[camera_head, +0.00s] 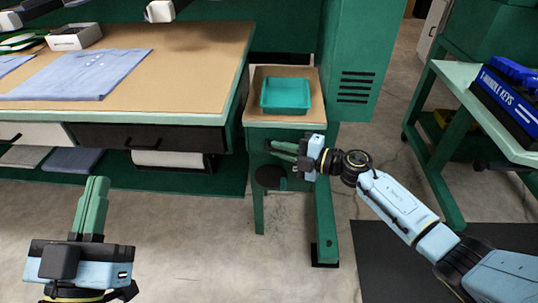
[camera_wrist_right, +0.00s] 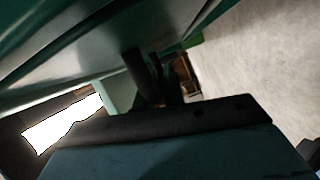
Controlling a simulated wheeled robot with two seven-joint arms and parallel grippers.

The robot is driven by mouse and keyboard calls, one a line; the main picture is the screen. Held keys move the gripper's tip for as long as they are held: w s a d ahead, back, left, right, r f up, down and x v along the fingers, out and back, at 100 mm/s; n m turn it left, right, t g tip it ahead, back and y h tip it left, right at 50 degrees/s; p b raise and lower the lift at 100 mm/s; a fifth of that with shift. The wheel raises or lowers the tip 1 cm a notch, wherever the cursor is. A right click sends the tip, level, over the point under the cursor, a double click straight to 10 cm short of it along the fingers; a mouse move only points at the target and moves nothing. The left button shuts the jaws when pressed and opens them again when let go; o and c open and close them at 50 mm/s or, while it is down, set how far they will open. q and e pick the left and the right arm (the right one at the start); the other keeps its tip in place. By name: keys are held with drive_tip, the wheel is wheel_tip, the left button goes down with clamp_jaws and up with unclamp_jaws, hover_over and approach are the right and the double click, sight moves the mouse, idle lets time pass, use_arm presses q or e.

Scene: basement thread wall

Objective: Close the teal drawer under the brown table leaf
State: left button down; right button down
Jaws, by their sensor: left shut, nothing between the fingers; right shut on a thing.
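The small brown table leaf (camera_head: 259,80) stands right of the big table, with a teal tray (camera_head: 285,95) on it. The teal drawer (camera_head: 259,137) is under the leaf's front edge; my right gripper partly covers it, and I cannot tell how far it is out. My right gripper (camera_head: 276,150) is at the drawer front, shut on what seems to be its handle, mostly hidden by the fingers. In the right wrist view, a dark bar (camera_wrist_right: 143,72) shows beside a green surface. My left gripper (camera_head: 97,182) is shut and empty over the floor at lower left.
The big brown table (camera_head: 190,70) holds a folded blue shirt (camera_head: 85,75) and a white box (camera_head: 74,37). A green cart (camera_head: 497,128) with a blue key box (camera_head: 508,95) is at right. Floor is open in front.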

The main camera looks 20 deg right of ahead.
drive_tip(key=shift+w+d, duration=0.15)
drive_tip(key=c, duration=1.5)
unclamp_jaws()
drive_tip(key=shift+w, duration=0.1)
use_arm(q)
drive_tip(key=shift+a+f, duration=0.1)
drive_tip(key=shift+a, duration=0.1)
